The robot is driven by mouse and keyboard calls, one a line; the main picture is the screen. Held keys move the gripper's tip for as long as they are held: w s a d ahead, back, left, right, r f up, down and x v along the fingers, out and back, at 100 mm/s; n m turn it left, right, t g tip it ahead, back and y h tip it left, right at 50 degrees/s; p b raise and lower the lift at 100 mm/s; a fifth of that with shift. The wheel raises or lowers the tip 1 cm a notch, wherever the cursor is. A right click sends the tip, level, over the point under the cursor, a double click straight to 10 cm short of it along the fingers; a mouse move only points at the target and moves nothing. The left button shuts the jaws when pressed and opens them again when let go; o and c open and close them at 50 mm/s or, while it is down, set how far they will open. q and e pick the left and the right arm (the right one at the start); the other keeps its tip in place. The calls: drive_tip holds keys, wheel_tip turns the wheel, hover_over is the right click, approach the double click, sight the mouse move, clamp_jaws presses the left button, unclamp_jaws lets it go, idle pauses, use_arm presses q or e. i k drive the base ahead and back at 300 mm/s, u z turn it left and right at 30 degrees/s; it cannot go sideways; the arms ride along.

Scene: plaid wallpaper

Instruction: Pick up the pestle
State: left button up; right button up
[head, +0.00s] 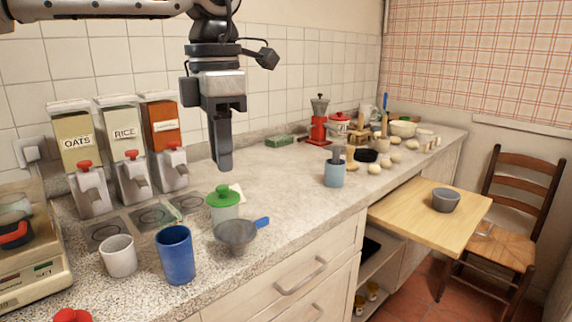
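A dark grey, stubby upright piece that looks like the pestle (336,154) stands in a light blue cup (334,175) near the counter's front edge; its lower part is hidden in the cup. A grey bowl, likely the mortar (446,200), sits on the pull-out wooden board at right. My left gripper (224,166) points down above the counter, left of the blue cup and apart from it. Its fingers overlap from this side, so their opening does not show. Nothing shows held in it. My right gripper is out of view.
A green-lidded jar (223,203), a strainer with a blue handle (237,234) and a blue tumbler (175,254) stand at front left. Dispensers (132,176) line the wall. A wooden piece (351,159) stands just behind the blue cup. Counter left of that cup is clear.

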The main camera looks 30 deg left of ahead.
sight(336, 149)
drive_tip(key=i, duration=1.6)
